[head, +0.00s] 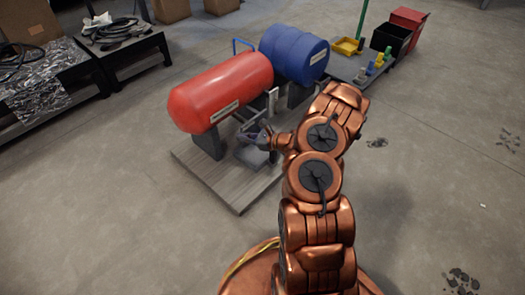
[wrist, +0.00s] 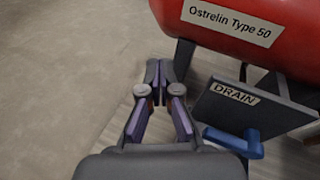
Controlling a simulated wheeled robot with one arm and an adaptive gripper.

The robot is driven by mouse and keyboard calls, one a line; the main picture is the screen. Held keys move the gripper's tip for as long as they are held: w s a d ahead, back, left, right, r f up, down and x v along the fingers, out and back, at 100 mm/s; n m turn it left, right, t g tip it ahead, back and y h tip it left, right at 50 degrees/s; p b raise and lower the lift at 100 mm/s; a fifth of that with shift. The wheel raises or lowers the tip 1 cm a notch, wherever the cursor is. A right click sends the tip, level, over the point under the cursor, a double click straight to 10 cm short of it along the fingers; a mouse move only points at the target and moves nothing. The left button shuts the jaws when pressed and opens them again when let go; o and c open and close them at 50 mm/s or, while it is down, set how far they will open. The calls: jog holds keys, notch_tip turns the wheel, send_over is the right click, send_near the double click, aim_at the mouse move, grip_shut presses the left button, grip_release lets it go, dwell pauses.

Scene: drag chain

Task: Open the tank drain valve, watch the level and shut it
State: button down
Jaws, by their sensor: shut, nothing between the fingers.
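The red tank (head: 220,92) lies on dark supports, with a white label. It also shows in the wrist view (wrist: 290,45), labelled "Ostrelin Type 50". Below it in the wrist view is a grey plate with a "DRAIN" label (wrist: 235,94). A blue handle (wrist: 236,143) sits under that plate, lower right of my fingers, partly hidden by my gripper's body. My gripper (wrist: 159,70) is shut and empty, left of the plate and apart from the handle. In the head view my gripper (head: 252,138) is in front of the tank. A pale upright strip (head: 272,102) stands near the tank's right end; its level cannot be read.
A blue drum (head: 293,55) lies behind the red tank. Both rest over a wooden platform (head: 222,185). Tables with cables stand at left. The floor at right is mostly clear.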

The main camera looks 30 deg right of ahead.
jog(key=s+d+f+m+h+b, duration=0.1)
jog(key=s+d+f+m+h, duration=0.1)
jog(key=d+f, duration=0.4)
jog(key=s+d+f+m+h+b, duration=0.1)
jog(key=s+d+f+m+h, duration=0.2)
jog(key=d+f, duration=0.4)
notch_tip(320, 180, down, 3)
jog(key=shift+s+r+m+t+h, duration=0.1)
jog(key=shift+s+m+t+h, duration=0.25)
jog(key=shift+s, duration=0.25)
jog(key=shift+w, duration=0.1)
jog(key=b+x, duration=0.5)
jog(key=x, duration=0.5)
jog(key=shift+f, duration=0.2)
jog(key=shift+r+b, duration=0.9)
jog(key=shift+r, duration=1.3)
jog(key=shift+r, duration=0.1)
